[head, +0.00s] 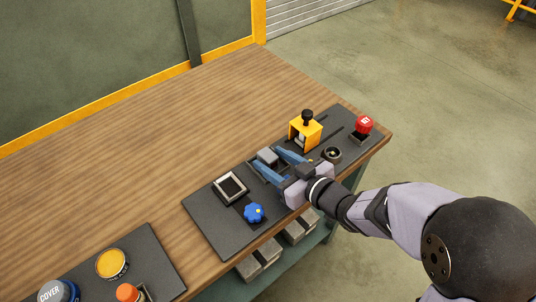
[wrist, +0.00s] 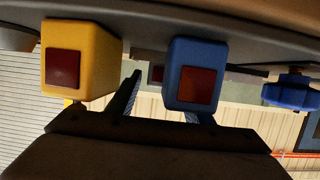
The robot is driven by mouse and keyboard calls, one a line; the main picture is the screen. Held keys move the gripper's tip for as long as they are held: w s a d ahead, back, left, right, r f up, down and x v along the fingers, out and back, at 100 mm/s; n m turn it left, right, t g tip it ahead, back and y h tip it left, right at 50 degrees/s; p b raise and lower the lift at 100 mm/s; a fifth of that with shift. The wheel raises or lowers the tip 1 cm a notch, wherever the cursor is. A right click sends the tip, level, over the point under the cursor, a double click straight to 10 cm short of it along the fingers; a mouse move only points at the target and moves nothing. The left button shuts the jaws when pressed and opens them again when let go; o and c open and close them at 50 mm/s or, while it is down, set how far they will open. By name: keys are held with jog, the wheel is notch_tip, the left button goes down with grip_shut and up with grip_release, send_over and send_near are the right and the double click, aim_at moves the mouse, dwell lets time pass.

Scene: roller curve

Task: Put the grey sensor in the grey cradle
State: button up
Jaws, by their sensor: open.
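The grey sensor (head: 268,155) is a small block with a pale top on the dark panel in the head view. My gripper (head: 265,158) has its two bluish fingers spread, one on each side of the sensor. It is open, and I cannot tell whether a finger touches the block. A square frame with a light grey rim (head: 238,197), which looks like the grey cradle, lies left of the gripper and appears empty. In the wrist view, a blue-looking block with a red window (wrist: 198,75) stands by my fingers; I cannot tell whether it is the sensor.
A yellow block with a black knob (head: 305,132) stands just beyond the gripper; a yellow block with a red window (wrist: 78,62) shows in the wrist view. A blue knob (head: 254,213) sits beside the frame. A red button (head: 363,125) is at right. The wooden tabletop (head: 150,140) behind is clear.

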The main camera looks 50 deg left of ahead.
jog(key=v, duration=0.9)
jog(key=shift+d+r, duration=0.3)
